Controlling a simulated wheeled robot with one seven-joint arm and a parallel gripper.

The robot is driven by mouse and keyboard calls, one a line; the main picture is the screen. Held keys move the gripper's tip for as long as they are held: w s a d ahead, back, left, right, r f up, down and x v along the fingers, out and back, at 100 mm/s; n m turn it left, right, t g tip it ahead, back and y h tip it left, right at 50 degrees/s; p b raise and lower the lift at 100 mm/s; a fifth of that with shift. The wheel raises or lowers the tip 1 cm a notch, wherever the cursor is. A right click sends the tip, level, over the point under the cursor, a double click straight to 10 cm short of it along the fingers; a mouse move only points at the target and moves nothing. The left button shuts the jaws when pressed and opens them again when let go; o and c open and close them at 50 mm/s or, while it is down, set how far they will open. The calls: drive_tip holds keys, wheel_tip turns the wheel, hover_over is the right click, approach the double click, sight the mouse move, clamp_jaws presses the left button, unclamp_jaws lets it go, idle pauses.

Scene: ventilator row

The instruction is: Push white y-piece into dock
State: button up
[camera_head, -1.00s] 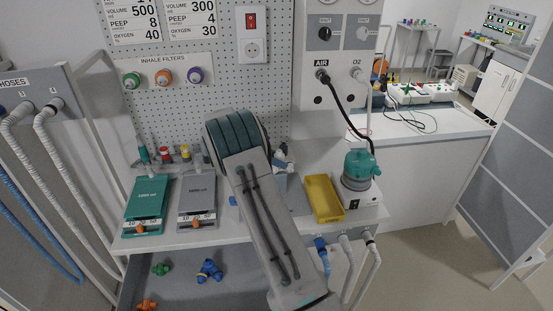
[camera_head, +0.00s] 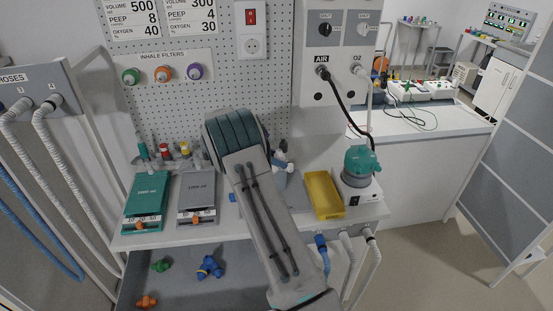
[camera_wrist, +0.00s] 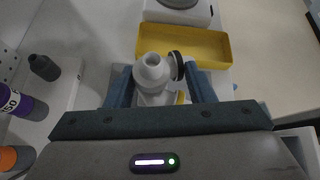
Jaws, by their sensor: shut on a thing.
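The white y-piece (camera_wrist: 152,72) sits between the two blue-grey fingers of my gripper (camera_wrist: 160,76) in the wrist view. The gripper is shut on it. One round opening faces the camera, and a dark ring sits on the branch at the right. In the head view, a small part of the white y-piece (camera_head: 281,147) shows just right of my arm. My arm hides most of the gripper there. I cannot make out the dock clearly, as the arm and the held piece cover that area.
A yellow tray (camera_head: 335,211) lies right of my arm, beside a white device with a teal top (camera_head: 361,161). A teal test lung (camera_head: 146,199) and a grey one (camera_head: 197,196) lie at left. Coloured connectors (camera_head: 184,150) stand behind them. A pegboard (camera_head: 273,75) closes the back.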

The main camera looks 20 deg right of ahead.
idle(0.3)
drive_tip(key=o, duration=1.6)
drive_tip(key=b+v, duration=0.2)
drive_tip(key=v, duration=1.2)
drive_tip(key=s+r+m+t+y, duration=0.1)
drive_tip(key=s+r+m+y, duration=0.25)
drive_tip(key=s, duration=0.45)
drive_tip(key=s+r+m+t+y, duration=0.2)
drive_tip(key=s+r+m+y, duration=0.15)
drive_tip(key=s, duration=0.55)
drive_tip(key=s+a+f+m+t+y, duration=0.1)
drive_tip(key=s+a+m, duration=0.1)
drive_tip(key=s, duration=0.5)
drive_tip(key=s+a+f+m+t+y, duration=0.1)
drive_tip(key=s+a+m, duration=0.1)
drive_tip(key=s+m, duration=0.2)
drive_tip(key=s+a+f+m+t+y, duration=0.1)
drive_tip(key=s+a+m+y, duration=0.1)
drive_tip(key=s, duration=0.8)
drive_tip(key=shift+a+m+t, duration=0.4)
drive_tip(key=shift+a+m, duration=0.05)
drive_tip(key=shift+m, duration=0.55)
